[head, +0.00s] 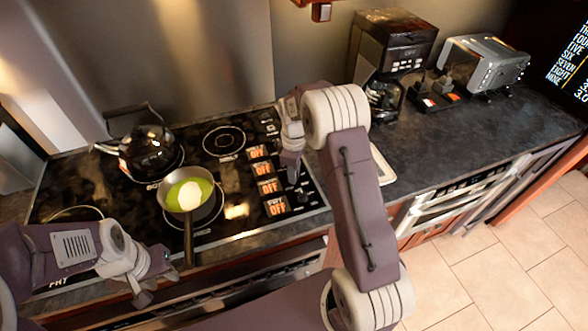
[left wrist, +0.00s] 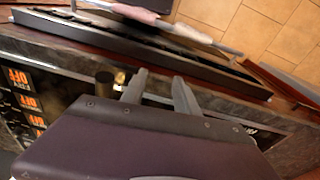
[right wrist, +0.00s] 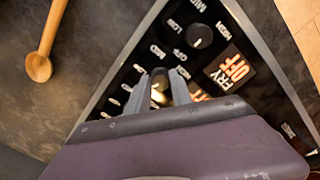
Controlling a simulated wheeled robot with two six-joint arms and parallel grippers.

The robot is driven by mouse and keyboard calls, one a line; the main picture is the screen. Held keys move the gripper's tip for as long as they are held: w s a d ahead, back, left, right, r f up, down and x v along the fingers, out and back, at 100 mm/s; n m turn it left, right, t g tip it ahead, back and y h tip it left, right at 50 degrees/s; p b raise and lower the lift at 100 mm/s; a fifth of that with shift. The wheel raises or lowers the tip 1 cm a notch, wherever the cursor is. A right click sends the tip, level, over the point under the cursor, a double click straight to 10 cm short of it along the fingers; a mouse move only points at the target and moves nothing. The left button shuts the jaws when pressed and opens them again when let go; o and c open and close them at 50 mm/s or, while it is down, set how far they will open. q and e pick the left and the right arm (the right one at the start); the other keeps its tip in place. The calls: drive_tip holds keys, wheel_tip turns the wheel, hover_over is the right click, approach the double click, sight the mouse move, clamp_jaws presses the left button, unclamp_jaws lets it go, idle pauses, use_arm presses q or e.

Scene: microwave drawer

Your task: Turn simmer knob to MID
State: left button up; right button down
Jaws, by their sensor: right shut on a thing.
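A control panel with several dark knobs and orange OFF displays (head: 266,187) runs along the right side of the black stove top. My right gripper (right wrist: 161,88) is shut on a stove knob one place along from the fry knob (right wrist: 198,36). The fingers hide much of that knob, and I cannot read its name or setting. The display beside the fry knob reads FRY OFF (right wrist: 231,68). In the head view my right gripper (head: 294,172) points down at the panel. My left gripper (head: 157,284) is open and empty near the stove's front left edge.
A pan (head: 187,192) with green and pale contents sits on a front burner, its handle toward my left gripper. A kettle (head: 150,150) stands behind it. A coffee maker (head: 395,45) and toaster (head: 487,62) stand at the back right. A wooden spoon (right wrist: 40,66) lies beside the panel.

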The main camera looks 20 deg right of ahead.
drive_tip(key=m+p, duration=0.1)
drive_tip(key=m, duration=0.1)
drive_tip(key=m+p, duration=0.1)
drive_tip(key=m, duration=0.2)
drive_tip(key=shift+w+r+m, duration=0.1)
drive_tip(key=shift+r+m, duration=0.1)
drive_tip(key=shift+m, duration=0.1)
drive_tip(key=m+p, duration=0.1)
drive_tip(key=m, duration=0.5)
drive_tip(key=m+p, duration=0.1)
drive_tip(key=m, duration=0.4)
drive_tip(key=shift+w+m, duration=0.1)
drive_tip(key=shift+m, duration=0.3)
drive_tip(key=m, duration=0.6)
drive_tip(key=shift+p, duration=0.4)
drive_tip(key=c, duration=1.1)
unclamp_jaws()
drive_tip(key=shift+c, duration=0.2)
drive_tip(key=shift+f, duration=0.1)
